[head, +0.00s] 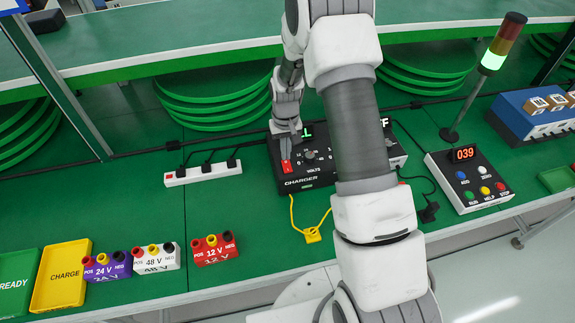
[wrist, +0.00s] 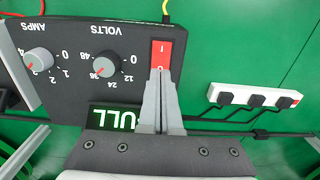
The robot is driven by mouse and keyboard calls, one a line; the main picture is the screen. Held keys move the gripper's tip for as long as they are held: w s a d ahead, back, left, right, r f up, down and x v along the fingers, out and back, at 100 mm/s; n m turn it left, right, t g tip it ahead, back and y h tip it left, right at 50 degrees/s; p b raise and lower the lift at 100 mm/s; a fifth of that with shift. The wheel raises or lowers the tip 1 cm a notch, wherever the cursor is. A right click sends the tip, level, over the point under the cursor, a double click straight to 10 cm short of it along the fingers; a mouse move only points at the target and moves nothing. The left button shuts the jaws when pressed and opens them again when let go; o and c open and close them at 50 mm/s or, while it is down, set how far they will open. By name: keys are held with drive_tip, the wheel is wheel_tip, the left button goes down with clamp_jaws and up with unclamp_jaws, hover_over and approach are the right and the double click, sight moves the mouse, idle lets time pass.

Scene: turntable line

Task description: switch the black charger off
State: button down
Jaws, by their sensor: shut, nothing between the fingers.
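The black charger (head: 307,184) stands on the green bench, left of my arm in the head view. In the wrist view its black face (wrist: 75,35) shows upside down, with VOLTS and AMPS knobs. Its red rocker switch (wrist: 161,53) carries I and O marks. My gripper (wrist: 160,72) is shut and empty, with its fingertips at the O end of the switch, partly covering it. I cannot tell whether they press it. The lit display (wrist: 112,118) reads "ULL", partly hidden by my gripper. In the head view my gripper (head: 286,158) is above the switch (head: 286,167).
A white power strip (head: 201,173) lies left of the charger. A yellow clip (head: 312,235) lies in front. Battery blocks (head: 215,250) and a yellow CHARGE tray (head: 62,275) are front left.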

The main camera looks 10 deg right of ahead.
drive_tip(key=shift+f+b, duration=0.8)
drive_tip(key=shift+f, duration=0.15)
idle(0.8)
drive_tip(key=shift+r, duration=0.15)
drive_tip(key=shift+r+p, duration=1.9)
drive_tip(key=shift+r, duration=1.5)
wheel_tip(320, 180, up, 14)
drive_tip(key=f+t, duration=0.1)
drive_tip(key=t, duration=0.1)
hover_over(286, 162)
drive_tip(key=s, duration=0.3)
drive_tip(key=s+r, duration=0.7)
drive_tip(key=r, duration=0.3)
drive_tip(key=s+r+t, duration=0.1)
drive_tip(key=s+r, duration=0.2)
drive_tip(key=s, duration=0.5)
drive_tip(key=s+r+t, duration=0.2)
drive_tip(key=s+r, duration=0.2)
drive_tip(key=s, duration=0.5)
drive_tip(key=shift+t, duration=0.3)
